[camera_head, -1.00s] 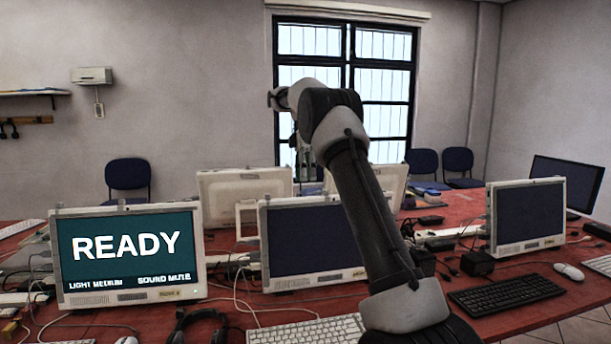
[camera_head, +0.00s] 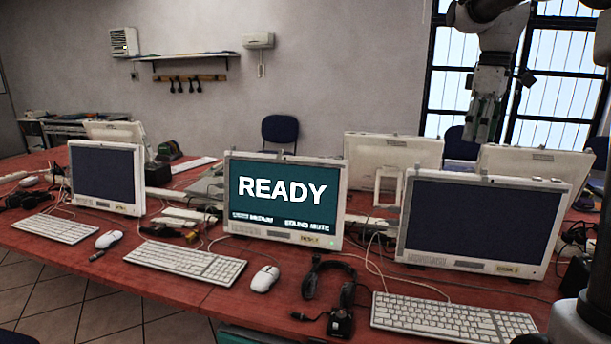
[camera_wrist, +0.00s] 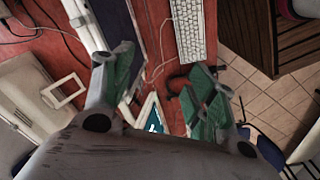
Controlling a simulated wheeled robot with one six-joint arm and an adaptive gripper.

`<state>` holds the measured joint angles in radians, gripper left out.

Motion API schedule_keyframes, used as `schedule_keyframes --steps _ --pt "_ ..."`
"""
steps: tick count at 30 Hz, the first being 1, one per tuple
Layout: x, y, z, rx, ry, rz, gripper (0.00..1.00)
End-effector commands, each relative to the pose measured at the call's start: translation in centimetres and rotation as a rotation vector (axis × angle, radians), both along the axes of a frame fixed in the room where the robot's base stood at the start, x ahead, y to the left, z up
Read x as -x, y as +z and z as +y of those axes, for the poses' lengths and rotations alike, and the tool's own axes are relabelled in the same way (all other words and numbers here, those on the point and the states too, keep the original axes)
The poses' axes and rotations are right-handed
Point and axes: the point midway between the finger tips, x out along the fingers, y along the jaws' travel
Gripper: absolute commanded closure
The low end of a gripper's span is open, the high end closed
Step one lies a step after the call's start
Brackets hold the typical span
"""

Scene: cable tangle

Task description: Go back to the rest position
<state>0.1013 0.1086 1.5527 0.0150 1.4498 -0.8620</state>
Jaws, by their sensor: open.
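My gripper (camera_head: 484,118) hangs at the upper right of the head view, in front of the barred window and above the monitors. In the wrist view my gripper (camera_wrist: 165,88) shows two green-padded fingers spread well apart. It is open, with nothing between the fingers but the red table and equipment below. It appears clear of the table and touches nothing that I can see. Part of my arm shows along the right edge of the head view.
The red table (camera_head: 150,285) carries a READY monitor (camera_head: 283,232), a dark monitor (camera_head: 478,222) at right and another (camera_head: 106,178) at left. Keyboards (camera_head: 186,262), a headset (camera_head: 335,295) and loose cables lie around them. A blue chair (camera_head: 280,130) stands behind. Tiled floor (camera_head: 60,320) shows at front left.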

Motion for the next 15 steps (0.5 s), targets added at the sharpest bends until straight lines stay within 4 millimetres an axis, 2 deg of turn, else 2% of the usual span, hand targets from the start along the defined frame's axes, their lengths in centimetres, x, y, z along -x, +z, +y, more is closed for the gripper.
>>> schedule_keyframes --steps 1,5,9,12,15 --pt "2.8 0.4 0.7 0.001 -0.058 -0.031 0.43" --pt "9.3 -0.5 2.1 -0.009 -0.239 -0.113 0.43" --pt "16.2 -3.2 3.3 -0.043 -0.430 -0.197 0.43" --pt "20.4 -5.8 3.8 -0.074 -0.553 -0.248 0.43" --pt "23.4 -8.4 4.2 -0.106 -0.647 -0.286 0.43"
